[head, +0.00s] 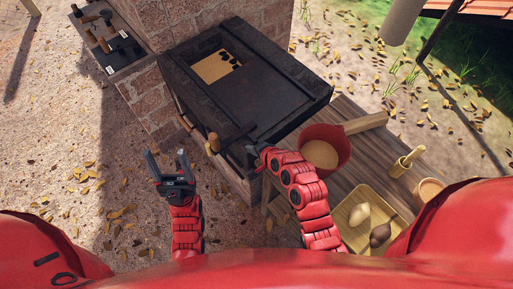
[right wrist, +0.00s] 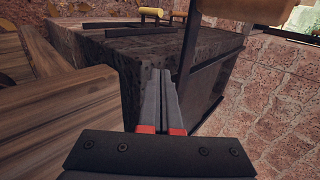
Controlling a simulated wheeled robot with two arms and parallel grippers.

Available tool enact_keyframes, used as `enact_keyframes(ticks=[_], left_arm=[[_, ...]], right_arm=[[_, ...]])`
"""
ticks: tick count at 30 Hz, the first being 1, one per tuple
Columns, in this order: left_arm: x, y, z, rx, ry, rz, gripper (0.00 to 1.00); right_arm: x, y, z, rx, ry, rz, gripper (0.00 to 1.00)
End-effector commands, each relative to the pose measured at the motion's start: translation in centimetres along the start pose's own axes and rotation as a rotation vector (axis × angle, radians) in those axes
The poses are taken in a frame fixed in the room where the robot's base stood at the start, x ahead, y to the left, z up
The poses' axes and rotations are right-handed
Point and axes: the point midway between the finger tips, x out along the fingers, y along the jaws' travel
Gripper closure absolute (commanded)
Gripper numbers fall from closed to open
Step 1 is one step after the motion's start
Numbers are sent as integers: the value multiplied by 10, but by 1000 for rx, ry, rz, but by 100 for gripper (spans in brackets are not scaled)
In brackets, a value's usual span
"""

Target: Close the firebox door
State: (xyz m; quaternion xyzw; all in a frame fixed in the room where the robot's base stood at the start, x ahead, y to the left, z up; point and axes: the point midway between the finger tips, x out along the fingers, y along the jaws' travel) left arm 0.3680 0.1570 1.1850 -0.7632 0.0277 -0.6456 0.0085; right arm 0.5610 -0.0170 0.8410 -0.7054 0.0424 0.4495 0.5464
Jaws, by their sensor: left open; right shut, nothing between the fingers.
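The dark metal stove (head: 265,95) sits on a brick base, with wooden handles along its front. A narrow dark edge with a wooden handle (head: 213,142) juts out from the front in the head view; it looks like the firebox door standing open, seen from above. In the right wrist view a dark upright panel (right wrist: 212,50) stands to the right of the fingers, likely this door. My left gripper (head: 168,160) is open and empty, left of the stove front. My right gripper (head: 254,151) is shut and empty near the front right corner; its fingers (right wrist: 166,75) point at the stove's side. I cannot tell if they touch.
A tool shelf (head: 117,57) is on the brick wall's left. The leaf-strewn ground at left is free.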

Motion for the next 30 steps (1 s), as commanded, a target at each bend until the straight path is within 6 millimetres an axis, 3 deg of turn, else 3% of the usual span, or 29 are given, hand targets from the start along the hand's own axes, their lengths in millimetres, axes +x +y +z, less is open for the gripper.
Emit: enact_keyframes(ticks=[10,30], left_arm=[[23,-1,-4,0,0,0,32],[22,-1,-4,0,0,0,32]], right_arm=[[28,-26,-1,-3,1,-3,100],[40,-32,0,0,1,-1,100]])
